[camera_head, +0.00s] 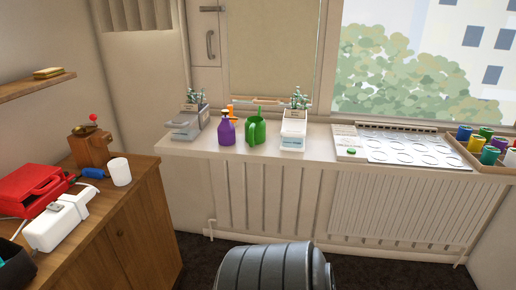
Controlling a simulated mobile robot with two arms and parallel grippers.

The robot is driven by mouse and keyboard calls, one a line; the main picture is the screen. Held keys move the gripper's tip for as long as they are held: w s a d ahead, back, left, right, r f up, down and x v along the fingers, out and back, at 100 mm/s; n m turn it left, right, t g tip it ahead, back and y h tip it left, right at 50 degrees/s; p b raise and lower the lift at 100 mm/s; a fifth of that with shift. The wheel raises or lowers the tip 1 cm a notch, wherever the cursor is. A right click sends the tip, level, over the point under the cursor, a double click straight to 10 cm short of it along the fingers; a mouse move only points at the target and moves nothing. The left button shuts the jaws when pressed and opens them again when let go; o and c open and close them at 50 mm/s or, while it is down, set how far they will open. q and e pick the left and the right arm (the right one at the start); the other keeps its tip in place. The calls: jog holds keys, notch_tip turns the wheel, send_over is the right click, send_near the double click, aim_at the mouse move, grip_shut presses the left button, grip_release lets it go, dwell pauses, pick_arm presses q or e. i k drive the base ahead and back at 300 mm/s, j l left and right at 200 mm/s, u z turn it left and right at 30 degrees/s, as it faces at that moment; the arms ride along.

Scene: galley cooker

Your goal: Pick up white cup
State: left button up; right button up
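A white cup (120,172) stands upright near the back right corner of the wooden cabinet top (92,222), at the left. Its side is plain, and I cannot see what is inside it. A blue-handled object (93,173) lies close to its left side; I cannot tell whether they touch. Neither of my grippers is in view.
Near the cup are a brown box with a red knob (90,147), a red case (30,188) and a white device (58,222). The windowsill (320,153) holds a purple spray bottle (226,131) and a green watering can (256,131). A grey ribbed drum-like object (268,268) is at bottom centre.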

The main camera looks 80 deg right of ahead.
aim_at(119, 170)
jog(key=l+z, duration=0.1)
jog(key=z, duration=0.7)
